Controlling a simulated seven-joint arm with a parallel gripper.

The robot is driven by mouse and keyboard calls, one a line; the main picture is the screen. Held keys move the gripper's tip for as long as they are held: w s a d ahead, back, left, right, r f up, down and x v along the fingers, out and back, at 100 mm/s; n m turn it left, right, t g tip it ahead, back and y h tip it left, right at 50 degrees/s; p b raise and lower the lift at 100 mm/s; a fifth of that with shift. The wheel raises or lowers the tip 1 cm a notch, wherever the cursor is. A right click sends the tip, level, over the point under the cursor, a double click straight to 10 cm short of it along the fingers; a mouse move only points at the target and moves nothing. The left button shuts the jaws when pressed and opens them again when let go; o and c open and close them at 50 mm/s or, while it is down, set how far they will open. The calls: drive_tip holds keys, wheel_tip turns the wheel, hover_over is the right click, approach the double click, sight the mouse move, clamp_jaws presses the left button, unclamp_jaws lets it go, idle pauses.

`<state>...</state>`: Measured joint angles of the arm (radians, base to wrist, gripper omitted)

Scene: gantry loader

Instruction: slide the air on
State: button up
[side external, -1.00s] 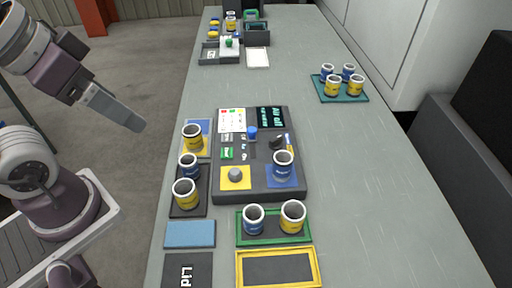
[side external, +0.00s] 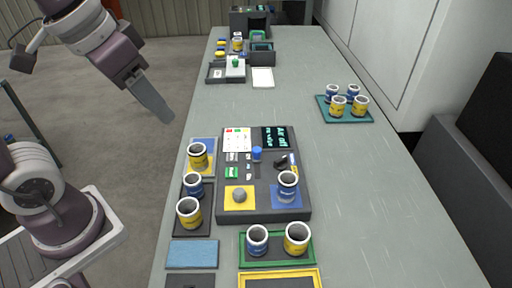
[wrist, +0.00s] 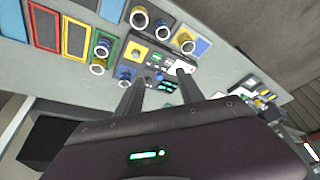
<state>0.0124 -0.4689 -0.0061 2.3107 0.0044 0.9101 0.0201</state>
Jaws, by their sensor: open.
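The dark control panel (side external: 264,213) lies on the grey table. Its black display (side external: 274,138) shows green text that reads "Air off". A blue knob (side external: 257,154) stands on the panel below the display, with a dark lever (side external: 281,162) to its right. A grey round knob (side external: 239,195) sits on a yellow square. My gripper (side external: 167,118) is empty, in the air at the table's left edge, up and left of the panel. In the wrist view, the two fingers of my gripper (wrist: 160,42) are apart, with the panel (wrist: 142,72) beyond and partly hidden by them.
A blue-banded cup (side external: 288,187) stands on the panel's right part. Several cups stand close by on a yellow-blue mat, a dark tray (side external: 205,232) and a green tray (side external: 276,262). A teal tray (side external: 369,119) with cups is farther right. The table's middle right is clear.

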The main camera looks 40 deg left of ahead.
drive_tip(key=w+d+f+m+g, duration=0.1)
drive_tip(key=w+f+g, duration=0.15)
drive_tip(key=w, duration=0.85)
drive_tip(key=g, duration=0.2)
hover_over(257, 149)
drive_tip(key=shift+m, duration=0.4)
wheel_tip(257, 149, down, 12)
drive_tip(key=shift+s+r, duration=0.1)
drive_tip(key=shift+s, duration=0.05)
wheel_tip(257, 149, down, 7)
drive_tip(key=shift+r, duration=0.15)
drive_tip(key=shift+f, duration=0.35)
drive_tip(key=shift+c, duration=0.3)
clamp_jaws()
